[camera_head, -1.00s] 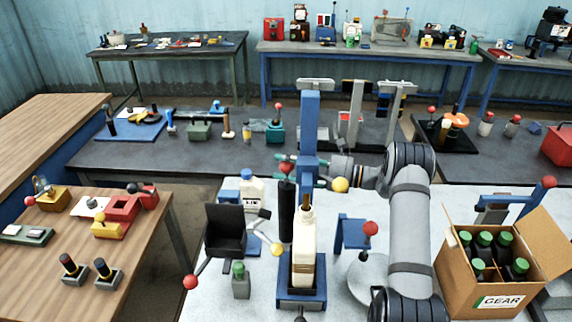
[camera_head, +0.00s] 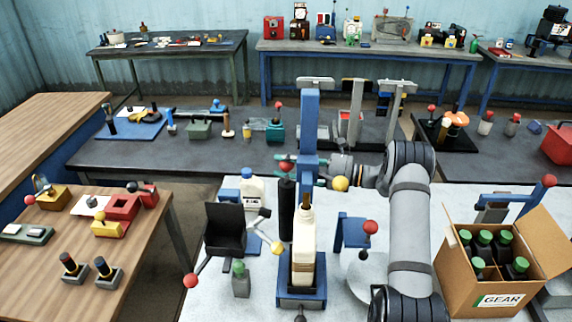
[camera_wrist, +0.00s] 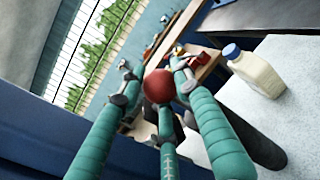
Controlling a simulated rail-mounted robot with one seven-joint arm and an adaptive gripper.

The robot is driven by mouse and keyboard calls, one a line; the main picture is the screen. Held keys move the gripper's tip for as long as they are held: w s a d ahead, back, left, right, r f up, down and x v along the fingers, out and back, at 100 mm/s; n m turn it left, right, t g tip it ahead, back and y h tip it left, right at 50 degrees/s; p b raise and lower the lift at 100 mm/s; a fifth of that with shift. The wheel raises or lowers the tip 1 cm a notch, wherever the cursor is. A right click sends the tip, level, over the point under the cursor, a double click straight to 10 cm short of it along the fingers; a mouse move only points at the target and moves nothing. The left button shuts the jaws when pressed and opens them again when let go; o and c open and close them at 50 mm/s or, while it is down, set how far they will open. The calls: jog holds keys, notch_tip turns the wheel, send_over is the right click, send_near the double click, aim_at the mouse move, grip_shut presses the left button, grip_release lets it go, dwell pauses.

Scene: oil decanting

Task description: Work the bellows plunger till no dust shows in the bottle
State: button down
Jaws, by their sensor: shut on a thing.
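The bellows plunger has a red ball knob (camera_wrist: 158,86) on top of a black upright cylinder (camera_head: 286,215). My gripper (camera_head: 288,165) has teal fingers closed around the red knob; the wrist view shows the knob between the fingertips. The black cylinder also shows at the lower right of the wrist view (camera_wrist: 258,148). Right of it, the cream bottle (camera_head: 303,245) stands upright in a blue stand (camera_head: 302,297), under a blue column (camera_head: 310,120). Whether dust is in the bottle is too small to tell.
A black hopper-like box (camera_head: 225,230) with knobbed levers stands left of the bottle. A white jug with a blue cap (camera_head: 252,190) stands behind. A blue bracket with a red knob (camera_head: 355,232) is to the right. A carton of green-capped bottles (camera_head: 500,270) stands further right.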

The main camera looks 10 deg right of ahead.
notch_tip(320, 180, down, 3)
jog(key=b, duration=0.3)
jog(key=shift+r, duration=0.3)
jog(key=c, duration=1.5)
grip_release()
jog(key=shift+d, duration=0.1)
jog(key=v, duration=0.7)
jog(key=shift+s+d, duration=0.1)
jog(key=shift+d, duration=0.05)
